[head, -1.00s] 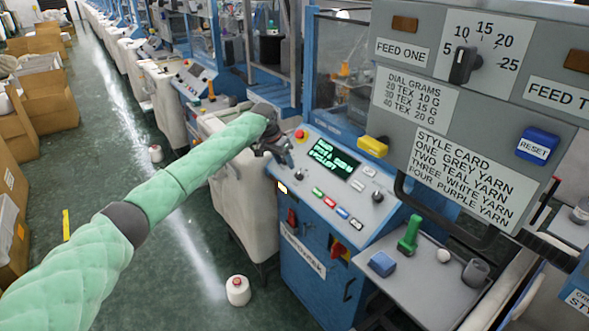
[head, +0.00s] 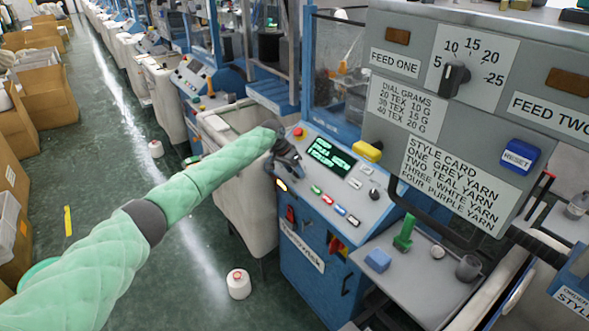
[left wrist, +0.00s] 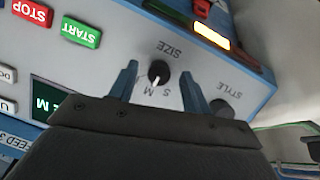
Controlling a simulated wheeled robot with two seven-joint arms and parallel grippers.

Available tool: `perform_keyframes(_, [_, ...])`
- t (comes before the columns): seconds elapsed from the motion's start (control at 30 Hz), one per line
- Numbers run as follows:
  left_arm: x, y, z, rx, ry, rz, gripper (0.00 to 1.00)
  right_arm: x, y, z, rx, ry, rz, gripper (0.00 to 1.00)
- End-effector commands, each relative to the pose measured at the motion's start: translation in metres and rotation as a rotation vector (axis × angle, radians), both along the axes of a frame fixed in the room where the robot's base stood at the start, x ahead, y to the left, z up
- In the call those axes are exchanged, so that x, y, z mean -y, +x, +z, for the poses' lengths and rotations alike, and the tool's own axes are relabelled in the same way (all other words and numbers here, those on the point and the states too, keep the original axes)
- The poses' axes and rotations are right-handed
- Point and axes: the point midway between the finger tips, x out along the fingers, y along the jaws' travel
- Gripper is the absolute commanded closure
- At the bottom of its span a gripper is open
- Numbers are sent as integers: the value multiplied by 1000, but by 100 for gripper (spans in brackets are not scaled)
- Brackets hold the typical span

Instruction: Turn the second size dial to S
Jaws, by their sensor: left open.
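The size dial (left wrist: 158,72) is a small black knob with a white pointer on a pale panel. It sits under upside-down SIZE lettering. Its pointer faces the S and M letters; I cannot tell exactly which. My left gripper (left wrist: 160,84) is open, its blue fingers on either side of the dial; contact is unclear. A black style dial (left wrist: 219,107) is to the right, partly behind a finger. In the head view, my left gripper (head: 290,165) is at the left end of the near machine's panel (head: 325,205), hiding the dial. My right gripper is not in view.
START (left wrist: 81,32) and STOP (left wrist: 32,12) buttons are near the fingers, with a lit amber lamp (left wrist: 211,34) beyond the dial. A green-lettered display (head: 325,157) is on the panel. A grey shelf (head: 415,285) with small items adjoins it. A yarn cone (head: 238,284) stands on the floor.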

Motion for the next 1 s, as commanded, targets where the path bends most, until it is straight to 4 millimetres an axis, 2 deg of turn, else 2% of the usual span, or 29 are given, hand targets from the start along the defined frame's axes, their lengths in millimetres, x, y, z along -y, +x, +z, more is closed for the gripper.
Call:
perform_keyframes(0.4, [2, 1, -7, 1, 1, -1, 52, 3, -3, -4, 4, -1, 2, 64])
perform_keyframes(0.47, [2, 1, -7, 1, 1, 0, 62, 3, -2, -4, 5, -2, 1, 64])
perform_keyframes(0.63, [2, 1, -6, 1, 1, 0, 95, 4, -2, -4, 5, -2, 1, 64])
perform_keyframes(1.0, [2, 1, -6, -24, -17, 40, 96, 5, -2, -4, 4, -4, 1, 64])
